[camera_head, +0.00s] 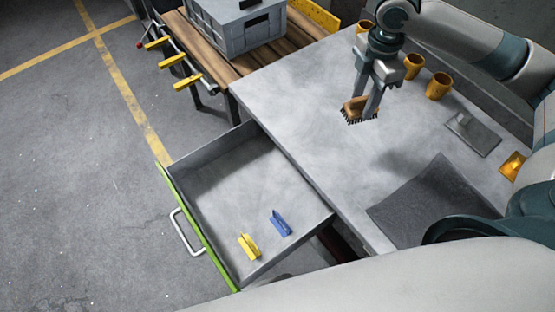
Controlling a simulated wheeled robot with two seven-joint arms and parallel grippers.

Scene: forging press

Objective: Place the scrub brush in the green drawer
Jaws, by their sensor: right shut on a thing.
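The scrub brush (357,107), with a brown wooden block and dark bristles pointing down, is held above the grey tabletop. My right gripper (369,100) is shut on it, near the back of the table. The green drawer (196,224) is pulled open at the left of the table, with a green front edge and a silver handle. Inside its front part lie a yellow piece (249,246) and a blue piece (281,223). The rest of the drawer floor is bare. My left gripper is not in view.
Several orange cups (438,86) stand at the back right of the table. A dark mat (430,203) and a grey plate (471,133) lie at the right. A grey crate (238,27) sits on a wooden bench behind. The tabletop between brush and drawer is clear.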

